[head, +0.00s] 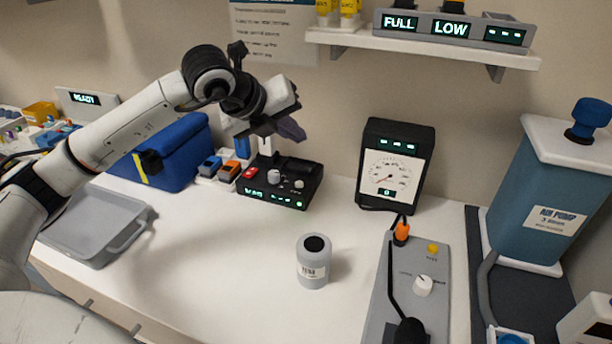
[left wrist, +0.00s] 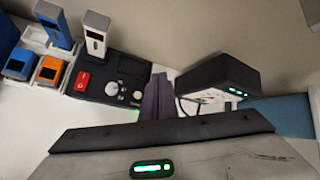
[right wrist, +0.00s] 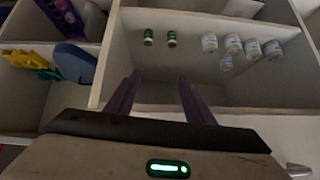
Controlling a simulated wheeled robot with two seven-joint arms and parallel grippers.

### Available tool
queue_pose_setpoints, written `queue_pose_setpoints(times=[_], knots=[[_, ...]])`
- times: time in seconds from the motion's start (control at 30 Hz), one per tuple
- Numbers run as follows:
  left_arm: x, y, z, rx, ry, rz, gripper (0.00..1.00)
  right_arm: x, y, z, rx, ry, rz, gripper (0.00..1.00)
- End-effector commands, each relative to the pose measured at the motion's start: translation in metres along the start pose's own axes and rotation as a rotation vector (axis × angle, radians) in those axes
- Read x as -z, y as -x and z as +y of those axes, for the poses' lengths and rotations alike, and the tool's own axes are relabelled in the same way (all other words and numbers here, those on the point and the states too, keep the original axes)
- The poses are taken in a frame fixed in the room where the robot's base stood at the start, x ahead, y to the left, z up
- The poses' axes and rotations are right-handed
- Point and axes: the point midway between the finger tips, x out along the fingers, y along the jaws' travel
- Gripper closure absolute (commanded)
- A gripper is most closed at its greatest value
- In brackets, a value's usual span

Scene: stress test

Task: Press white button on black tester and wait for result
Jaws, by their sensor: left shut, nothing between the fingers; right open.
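The black tester (head: 285,192) sits on the white counter near the wall. Its front has a lit green display, a red switch (head: 250,172) and white round controls, a larger one (head: 273,176) and a smaller one (head: 299,184). The tester also shows in the left wrist view (left wrist: 128,72), with a white round control (left wrist: 111,89) near its front edge. My left gripper (head: 296,132) is shut and empty, above the tester and apart from it. In the left wrist view its fingers (left wrist: 157,90) appear right of the tester. My right gripper (right wrist: 157,88) is open and empty, away from the counter top.
A dial gauge (head: 396,165) stands right of the tester, and a blue case (head: 170,155) stands left. A grey jar (head: 313,270) is on the counter in front. Below my right gripper are shelf compartments with small green-topped cylinders (right wrist: 148,38) and white jars (right wrist: 233,44).

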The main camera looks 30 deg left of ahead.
Motion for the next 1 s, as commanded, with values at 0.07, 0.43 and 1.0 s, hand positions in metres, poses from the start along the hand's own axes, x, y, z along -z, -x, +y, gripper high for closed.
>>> queue_pose_setpoints(times=[0.07, 0.43, 1.0], knots=[[0.000, 0.000, 0.000, 0.000, 0.000, 0.000, 1.00, -0.003, 0.001, -0.001, 0.001, 0.000, -0.006, 0.52], [0.009, -0.012, 0.009, -0.002, -0.001, 0.002, 1.00, -0.005, -0.007, 0.000, 0.001, 0.001, 0.005, 0.52], [0.045, -0.062, 0.045, 0.001, 0.000, 0.000, 1.00, -0.019, -0.038, -0.004, 0.014, 0.021, 0.019, 0.52]])
